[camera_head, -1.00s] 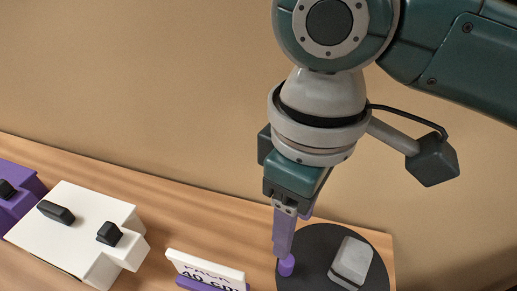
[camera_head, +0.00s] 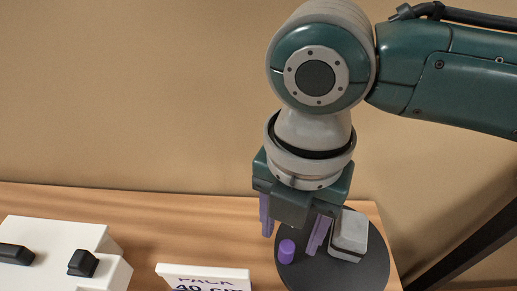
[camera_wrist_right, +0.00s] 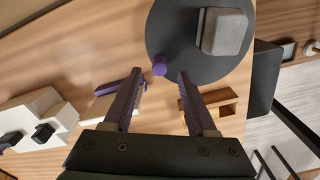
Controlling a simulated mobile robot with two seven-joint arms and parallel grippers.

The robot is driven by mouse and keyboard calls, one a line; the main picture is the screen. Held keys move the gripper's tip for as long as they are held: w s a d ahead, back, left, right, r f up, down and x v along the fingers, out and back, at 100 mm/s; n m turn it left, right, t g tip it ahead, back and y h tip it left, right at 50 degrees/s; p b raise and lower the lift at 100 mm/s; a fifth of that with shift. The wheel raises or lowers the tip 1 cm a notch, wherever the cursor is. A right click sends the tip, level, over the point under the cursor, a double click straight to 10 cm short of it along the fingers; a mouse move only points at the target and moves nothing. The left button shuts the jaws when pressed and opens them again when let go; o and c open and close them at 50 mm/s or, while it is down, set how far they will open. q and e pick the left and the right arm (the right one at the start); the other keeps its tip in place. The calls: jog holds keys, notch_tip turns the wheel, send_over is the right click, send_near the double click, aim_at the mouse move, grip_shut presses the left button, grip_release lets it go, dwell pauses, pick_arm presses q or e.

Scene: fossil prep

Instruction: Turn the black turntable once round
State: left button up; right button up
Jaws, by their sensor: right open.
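The black turntable (camera_head: 360,272) is a flat round disc on the wooden table, and it also shows in the wrist view (camera_wrist_right: 180,50). A purple upright knob (camera_head: 286,252) stands near its left edge; the wrist view shows the knob (camera_wrist_right: 160,68) at the disc's near rim. A grey block with a dark band (camera_head: 349,236) sits on the disc right of the knob. My right gripper (camera_head: 291,241) is open, its purple fingers spread. In the wrist view the knob appears between the fingertips (camera_wrist_right: 161,76), with gaps on both sides. My left gripper is out of view.
A white sign (camera_head: 203,275) stands left of the turntable. A white box with black handles (camera_head: 60,240) is farther left. The wrist view also shows a small wooden piece (camera_wrist_right: 218,104) near the right finger. Bare table (camera_head: 180,225) lies behind the sign.

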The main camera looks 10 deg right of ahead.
aim_at(288, 245)
jog(key=shift+f+b, duration=0.4)
jog(key=shift+f, duration=1.95)
jog(key=shift+c, duration=0.4)
grip_shut()
